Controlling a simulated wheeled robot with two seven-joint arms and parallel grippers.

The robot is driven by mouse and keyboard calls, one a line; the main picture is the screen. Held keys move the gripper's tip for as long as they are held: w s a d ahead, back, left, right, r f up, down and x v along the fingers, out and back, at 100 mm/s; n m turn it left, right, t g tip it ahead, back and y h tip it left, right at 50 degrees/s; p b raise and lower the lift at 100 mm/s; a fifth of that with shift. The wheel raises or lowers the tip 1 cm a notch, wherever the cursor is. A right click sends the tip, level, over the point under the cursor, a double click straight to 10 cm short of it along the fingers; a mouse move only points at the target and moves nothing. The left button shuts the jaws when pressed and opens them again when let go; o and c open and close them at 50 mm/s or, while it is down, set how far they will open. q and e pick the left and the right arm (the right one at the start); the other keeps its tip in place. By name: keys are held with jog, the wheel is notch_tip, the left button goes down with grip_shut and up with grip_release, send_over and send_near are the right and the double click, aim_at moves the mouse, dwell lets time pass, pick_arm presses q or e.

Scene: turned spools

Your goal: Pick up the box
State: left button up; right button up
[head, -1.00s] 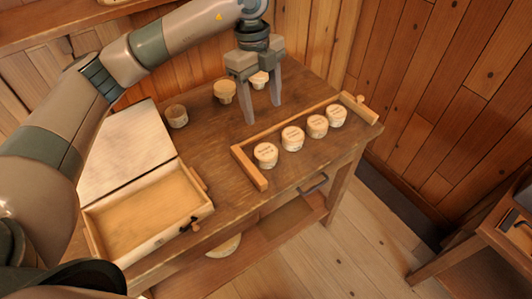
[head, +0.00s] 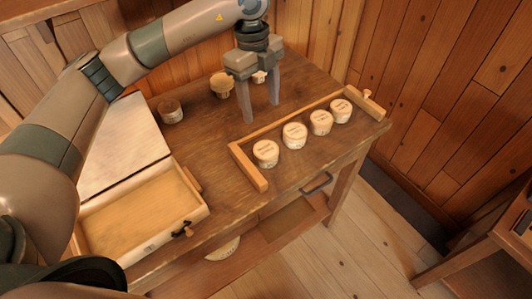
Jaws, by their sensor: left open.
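An open wooden box (head: 188,234) stands at the left front of the table. Its pale lid (head: 122,145) is folded back and its inside looks empty. A dark latch shows on its front. My left gripper (head: 261,112) points down over the back middle of the table with its two fingers apart and nothing between them. It is up and to the right of the box, well apart from it. My left arm hides part of the box's left side and lid. My right gripper is not in view.
Several round wooden spools (head: 294,135) stand in a row beside an angled wooden rail (head: 238,160) on the table (head: 215,155). More spools (head: 171,111) stand at the back, one partly behind the gripper. Wooden walls (head: 440,80) close off the back and right.

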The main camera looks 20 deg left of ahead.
pick_arm(q)
notch_tip(320, 180, down, 2)
jog(key=p, duration=0.4)
send_over(266, 149)
jog(key=f, duration=0.8)
jog(key=shift+w+a+f, duration=0.15)
jog(key=shift+a, duration=0.1)
jog(key=shift+f, duration=0.6)
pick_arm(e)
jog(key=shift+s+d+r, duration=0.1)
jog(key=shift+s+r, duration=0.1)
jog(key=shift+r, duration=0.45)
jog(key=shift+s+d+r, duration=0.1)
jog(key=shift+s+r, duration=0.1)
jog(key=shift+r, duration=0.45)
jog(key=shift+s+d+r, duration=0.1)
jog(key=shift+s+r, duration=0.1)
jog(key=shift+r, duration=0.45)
